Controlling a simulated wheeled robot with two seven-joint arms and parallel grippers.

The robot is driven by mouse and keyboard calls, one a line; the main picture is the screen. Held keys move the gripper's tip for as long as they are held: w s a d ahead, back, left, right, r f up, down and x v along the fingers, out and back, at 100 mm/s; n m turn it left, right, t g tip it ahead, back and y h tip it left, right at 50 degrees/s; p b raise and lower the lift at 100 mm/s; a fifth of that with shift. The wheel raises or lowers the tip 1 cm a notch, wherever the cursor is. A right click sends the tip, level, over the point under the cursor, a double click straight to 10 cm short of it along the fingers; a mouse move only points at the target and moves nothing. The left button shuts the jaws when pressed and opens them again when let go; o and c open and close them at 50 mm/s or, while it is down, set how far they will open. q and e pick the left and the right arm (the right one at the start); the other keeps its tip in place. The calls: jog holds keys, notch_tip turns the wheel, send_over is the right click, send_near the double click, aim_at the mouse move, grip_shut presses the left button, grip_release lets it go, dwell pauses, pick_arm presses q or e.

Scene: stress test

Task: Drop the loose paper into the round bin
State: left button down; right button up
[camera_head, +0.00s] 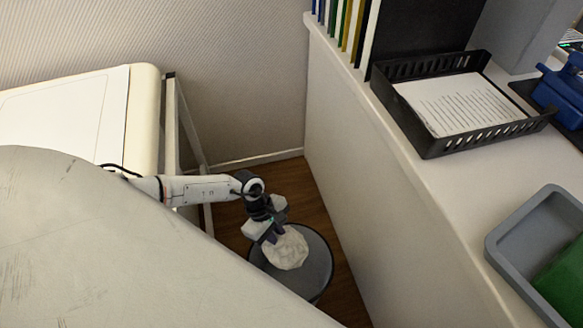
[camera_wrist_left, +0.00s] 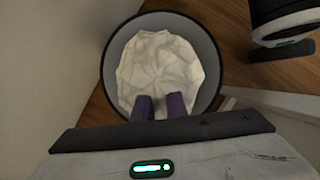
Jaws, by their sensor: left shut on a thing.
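The loose paper is a crumpled off-white ball (camera_head: 288,252). It also shows in the left wrist view (camera_wrist_left: 158,65), right at the fingertips. My left gripper (camera_head: 271,232) is shut on it; its two dark fingers (camera_wrist_left: 159,106) press against the paper's near side. The round bin (camera_head: 320,262) is dark grey and stands on the floor. In the left wrist view the bin's rim (camera_wrist_left: 108,62) surrounds the paper. The paper is over the bin's mouth; how high it sits relative to the rim I cannot tell. My right gripper is not in view.
A white counter (camera_head: 420,195) stands right of the bin, bearing a black paper tray (camera_head: 437,146) and a grey bin with green inside (camera_head: 507,235). A pale table (camera_head: 145,115) stands at the left. Bare wooden floor (camera_head: 290,180) shows behind the bin.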

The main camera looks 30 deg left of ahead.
pick_arm(q)
jog(key=c, duration=1.7)
grip_release()
jog(key=p+v, duration=0.2)
jog(key=v, duration=0.8)
jog(key=shift+a+r, duration=0.1)
jog(key=shift+r, duration=0.05)
